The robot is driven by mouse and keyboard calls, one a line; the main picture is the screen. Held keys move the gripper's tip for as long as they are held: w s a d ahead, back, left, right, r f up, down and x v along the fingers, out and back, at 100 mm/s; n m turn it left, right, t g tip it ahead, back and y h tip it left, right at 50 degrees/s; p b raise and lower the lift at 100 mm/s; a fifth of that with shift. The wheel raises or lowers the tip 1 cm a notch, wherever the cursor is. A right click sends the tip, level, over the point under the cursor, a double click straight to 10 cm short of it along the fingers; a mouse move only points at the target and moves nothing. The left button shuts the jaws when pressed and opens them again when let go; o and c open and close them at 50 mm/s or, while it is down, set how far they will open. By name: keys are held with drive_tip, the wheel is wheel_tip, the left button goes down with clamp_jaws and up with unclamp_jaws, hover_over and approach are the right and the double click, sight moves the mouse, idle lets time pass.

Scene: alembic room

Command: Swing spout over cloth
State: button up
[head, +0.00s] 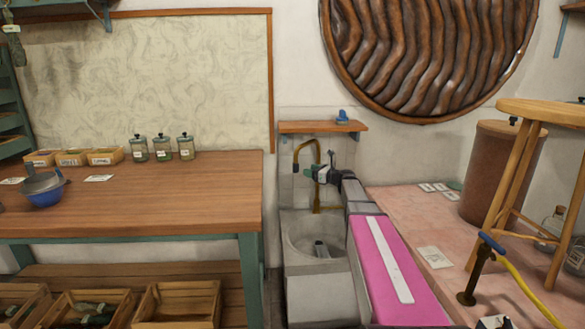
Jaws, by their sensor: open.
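A brass spout (317,200) rises behind a grey stone basin (300,282) and curves over at its top. My gripper (308,174) is at the end of my arm, beside the spout's bend and above the basin. Its jaws are open. It overlaps part of the spout in the picture, and I cannot tell whether they touch. I cannot make out a cloth. My arm hides the basin's right side.
A wooden workbench (180,195) stands left, with jars (162,147) and a blue bowl (43,192). A small wooden shelf (305,127) is above the spout. A pink surface (405,215), brown barrel (503,165), stool (497,190) and blue-handled tap (475,275) stand right.

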drive_tip(key=x, duration=1)
drive_tip(key=shift+a, duration=0.2)
drive_tip(key=shift+w, duration=0.15)
clamp_jaws()
